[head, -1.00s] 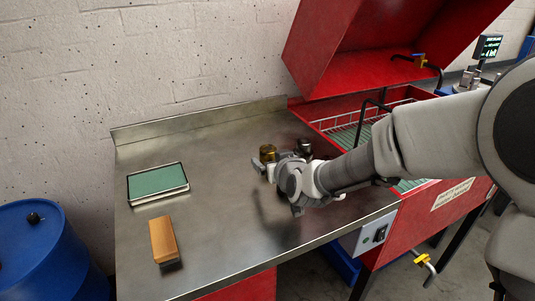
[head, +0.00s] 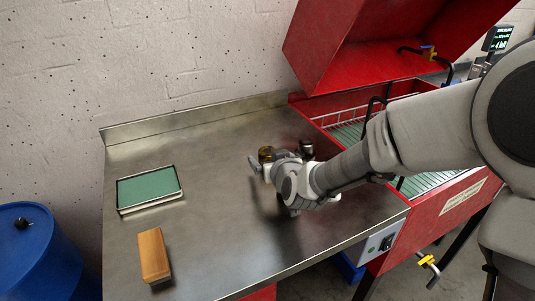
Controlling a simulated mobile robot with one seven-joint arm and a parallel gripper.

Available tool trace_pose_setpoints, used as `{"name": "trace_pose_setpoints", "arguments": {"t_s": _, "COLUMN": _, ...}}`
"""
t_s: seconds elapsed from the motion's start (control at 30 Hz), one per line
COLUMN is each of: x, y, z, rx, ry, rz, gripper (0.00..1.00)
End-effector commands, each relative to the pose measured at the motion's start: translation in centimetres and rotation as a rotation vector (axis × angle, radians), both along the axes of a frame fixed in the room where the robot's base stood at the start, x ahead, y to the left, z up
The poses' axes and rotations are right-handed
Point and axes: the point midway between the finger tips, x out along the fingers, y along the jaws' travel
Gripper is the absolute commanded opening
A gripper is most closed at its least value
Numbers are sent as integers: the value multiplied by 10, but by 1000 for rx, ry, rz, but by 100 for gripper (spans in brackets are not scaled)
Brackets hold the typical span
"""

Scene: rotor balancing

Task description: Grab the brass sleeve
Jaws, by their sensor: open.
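The brass sleeve (head: 265,153) stands on the steel bench top, a short gold-coloured cylinder. Its lower part is hidden behind my gripper. My gripper (head: 262,168) is right in front of the sleeve and low over the bench. A grey finger shows to the left of the sleeve; the other finger is mostly hidden by the gripper body. The jaws are open, and I cannot tell whether either finger touches the sleeve.
A green-lined tray (head: 150,206) and a wooden-backed brush (head: 154,256) lie on the left of the bench (head: 215,222). The red washer (head: 420,203) with raised lid adjoins on the right.

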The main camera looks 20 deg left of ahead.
Motion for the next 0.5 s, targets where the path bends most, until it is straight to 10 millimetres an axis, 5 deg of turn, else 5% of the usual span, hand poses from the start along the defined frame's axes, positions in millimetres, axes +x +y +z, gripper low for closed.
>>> {"name": "trace_pose_setpoints", "arguments": {"t_s": 0.33, "x": -2, "y": 0, "z": -2, "rx": -1, "ry": 1, "rz": 0, "gripper": 94}}
{"name": "trace_pose_setpoints", "arguments": {"t_s": 0.5, "x": -2, "y": 0, "z": -2, "rx": -1, "ry": 1, "rz": 0, "gripper": 64}}
